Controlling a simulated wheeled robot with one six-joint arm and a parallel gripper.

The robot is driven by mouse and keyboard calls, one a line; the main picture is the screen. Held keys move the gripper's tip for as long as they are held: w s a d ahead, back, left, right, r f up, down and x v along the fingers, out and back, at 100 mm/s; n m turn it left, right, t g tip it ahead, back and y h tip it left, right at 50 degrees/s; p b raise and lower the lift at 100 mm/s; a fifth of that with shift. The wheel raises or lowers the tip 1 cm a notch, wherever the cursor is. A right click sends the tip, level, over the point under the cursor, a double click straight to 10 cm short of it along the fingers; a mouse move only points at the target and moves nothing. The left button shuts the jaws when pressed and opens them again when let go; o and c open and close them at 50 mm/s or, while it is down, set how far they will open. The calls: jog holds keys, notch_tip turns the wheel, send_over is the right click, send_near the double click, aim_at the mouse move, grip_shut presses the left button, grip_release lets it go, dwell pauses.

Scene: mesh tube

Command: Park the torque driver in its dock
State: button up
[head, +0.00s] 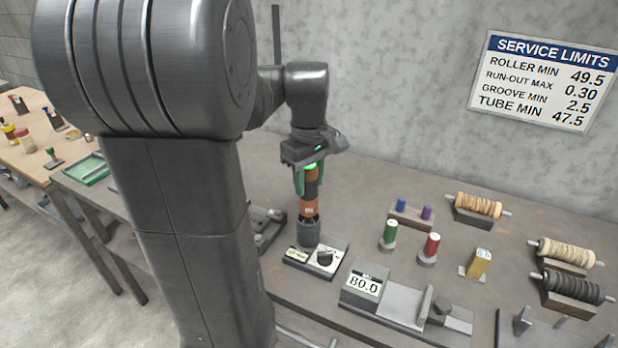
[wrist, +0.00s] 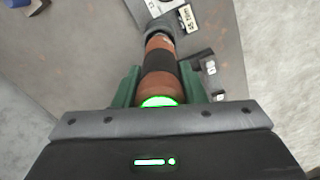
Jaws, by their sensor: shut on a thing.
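The torque driver (head: 309,205) is an orange-brown and black cylinder with a green glowing ring at its top. It stands upright in the head view, and its body also shows in the wrist view (wrist: 160,62). My gripper (head: 309,178) is shut on its upper part, with green fingers on both sides. The driver's lower end is at a dark grey cup (head: 308,233) on a small base plate (head: 298,262) with a black knob and a label. I cannot tell how deep the driver sits in the cup.
A grey gauge reading 80.0 (head: 365,285) lies to the right of the base plate. Green (head: 389,233) and red (head: 431,245) capped cylinders, a yellow block (head: 479,262) and several rollers stand farther right. A grey metal fixture (head: 265,228) sits at left, partly hidden by my arm.

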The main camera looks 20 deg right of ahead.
aim_at(309, 192)
jog(key=shift+f+b, duration=1.1)
jog(key=shift+f, duration=0.6)
dwell(1.4)
jog(key=o, duration=1.2)
jog(key=shift+o, duration=0.2)
notch_tip(309, 192, up, 14)
jog(key=shift+f+p, duration=0.1)
jog(key=shift+p, duration=0.2)
jog(key=shift+f, duration=0.1)
notch_tip(309, 192, down, 14)
jog(key=shift+r+b, duration=0.2)
jog(key=shift+b, duration=0.1)
jog(key=shift+r, duration=0.15)
